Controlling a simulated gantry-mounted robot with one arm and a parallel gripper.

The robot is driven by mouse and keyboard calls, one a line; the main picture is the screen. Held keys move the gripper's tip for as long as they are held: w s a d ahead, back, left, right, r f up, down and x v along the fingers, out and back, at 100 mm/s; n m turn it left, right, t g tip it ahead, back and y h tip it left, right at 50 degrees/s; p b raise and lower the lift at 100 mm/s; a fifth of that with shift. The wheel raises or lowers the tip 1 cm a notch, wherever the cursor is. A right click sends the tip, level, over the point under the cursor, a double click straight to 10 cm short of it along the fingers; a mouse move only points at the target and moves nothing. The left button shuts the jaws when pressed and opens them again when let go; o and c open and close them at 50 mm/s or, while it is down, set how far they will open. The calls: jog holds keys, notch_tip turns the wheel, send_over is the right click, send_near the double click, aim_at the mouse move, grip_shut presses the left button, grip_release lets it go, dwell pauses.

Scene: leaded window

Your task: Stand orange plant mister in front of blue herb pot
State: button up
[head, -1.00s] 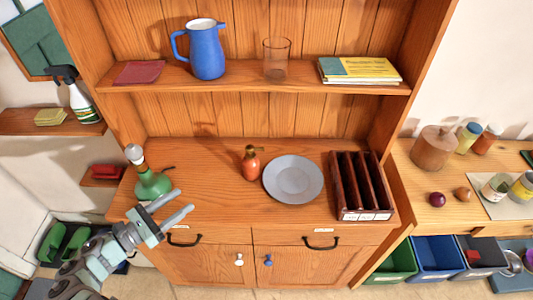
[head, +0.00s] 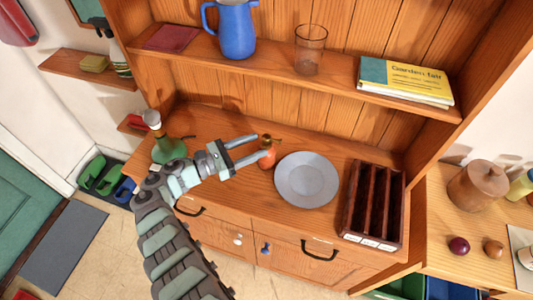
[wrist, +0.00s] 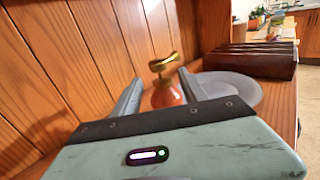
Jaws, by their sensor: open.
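The orange plant mister (head: 267,160) stands upright on the sideboard top, just left of the grey plate. It has a round orange body and a brass spray head. In the wrist view the mister (wrist: 167,95) shows between the two fingers, its lower part hidden by my gripper body. My gripper (head: 261,147) is open, its fingertips close to the mister from the left; I cannot tell whether they touch it. My gripper's fingers also show in the wrist view (wrist: 159,77). I see no blue herb pot in these views.
The grey plate (head: 306,180) lies right of the mister, then a dark wooden rack (head: 374,205). A green lamp-like object (head: 168,150) stands left. Above, a shelf holds a blue jug (head: 236,30), a glass (head: 309,50) and books (head: 405,80).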

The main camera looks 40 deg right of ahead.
aim_at(266, 144)
jog(key=x, duration=0.4)
jog(key=shift+s+d+f, duration=0.1)
jog(key=shift+d+f, duration=0.05)
jog(key=shift+d, duration=0.1)
jog(key=shift+c, duration=0.2)
grip_shut()
dwell(1.0)
